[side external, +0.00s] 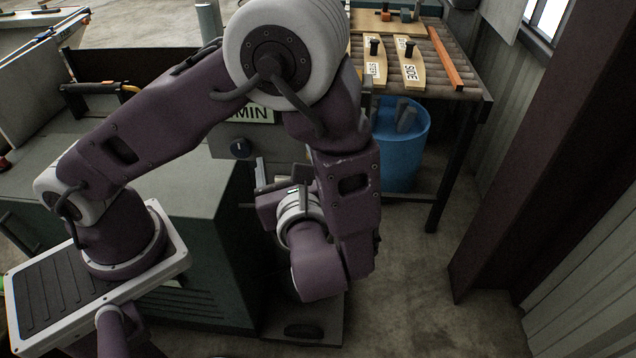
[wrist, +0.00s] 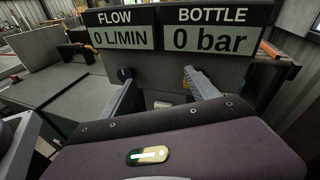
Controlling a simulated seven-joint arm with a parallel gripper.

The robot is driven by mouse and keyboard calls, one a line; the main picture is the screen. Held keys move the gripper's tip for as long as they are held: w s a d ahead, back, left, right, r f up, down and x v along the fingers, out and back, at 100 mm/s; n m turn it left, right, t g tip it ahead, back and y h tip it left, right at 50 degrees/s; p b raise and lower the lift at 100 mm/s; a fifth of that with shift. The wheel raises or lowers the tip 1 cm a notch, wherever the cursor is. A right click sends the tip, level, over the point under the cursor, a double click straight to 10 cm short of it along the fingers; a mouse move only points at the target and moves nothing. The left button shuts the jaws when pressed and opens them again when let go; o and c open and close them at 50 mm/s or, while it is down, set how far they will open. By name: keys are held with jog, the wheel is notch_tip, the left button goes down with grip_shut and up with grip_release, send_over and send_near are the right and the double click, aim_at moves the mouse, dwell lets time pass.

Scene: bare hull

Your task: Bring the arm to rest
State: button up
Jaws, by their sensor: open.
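My gripper (side external: 279,172) hangs low in front of the grey panel box (side external: 283,142), partly hidden by my own arm. In the wrist view my gripper (wrist: 163,88) shows two grey fingers standing wide apart, with nothing between them. They point towards the panel, which carries a FLOW display (wrist: 123,38) reading 0 L/MIN and a BOTTLE display (wrist: 210,38) reading 0 bar. A dark round knob (side external: 240,149) is on the panel's left side. My arm is folded, with its elbow raised high.
A dark green cabinet (side external: 190,200) stands to the left. A blue bin (side external: 403,165) with grey pieces in it is under the roller table (side external: 470,88). Labelled wooden boards (side external: 409,62) and an orange bar (side external: 445,58) lie on the table. The floor (side external: 440,300) at lower right is clear.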

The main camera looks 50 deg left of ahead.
jog(key=s+a+r+n+g+h, duration=0.6)
jog(key=s+n+g, duration=0.2)
jog(key=s+n, duration=0.3)
jog(key=s+d+r+n+t+h, duration=0.2)
jog(key=d+r+n+t+h, duration=0.4)
jog(key=n, duration=0.4)
jog(key=shift+r+n+h, duration=0.3)
jog(key=shift+r+h, duration=0.3)
jog(key=shift+h, duration=0.6)
jog(key=shift+o, duration=0.2)
